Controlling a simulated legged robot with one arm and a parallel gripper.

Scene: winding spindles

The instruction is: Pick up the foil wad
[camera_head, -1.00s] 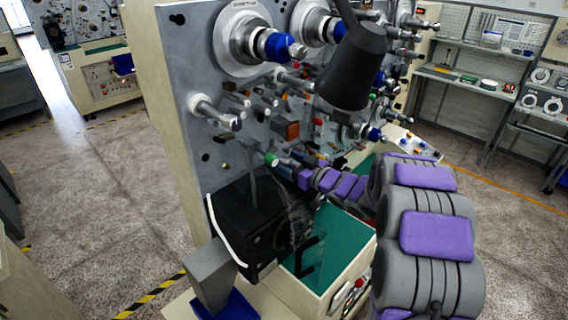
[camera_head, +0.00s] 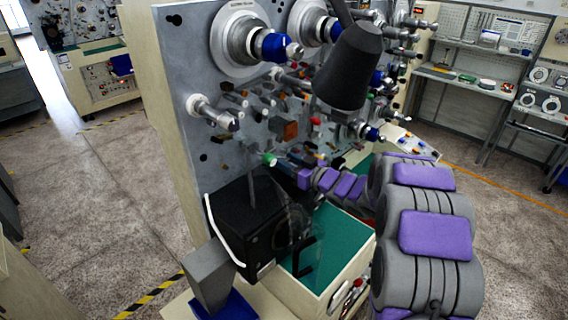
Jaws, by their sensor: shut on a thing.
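My arm, grey with purple pads, reaches from the lower right to the front of the winding machine (camera_head: 185,110). My gripper (camera_head: 284,170) is at its far end, small and dark, close to the machine's lower face and above the black box (camera_head: 232,222). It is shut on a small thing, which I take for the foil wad. The wad's outline cannot be made out, and I see no foil wad elsewhere.
Spindles with blue ends (camera_head: 277,46) and several short rods stick out of the panel around my gripper. A black lamp (camera_head: 349,66) hangs above. Below is a green-floored tray (camera_head: 345,240) with a clear cover partly over it. The floor at left is free.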

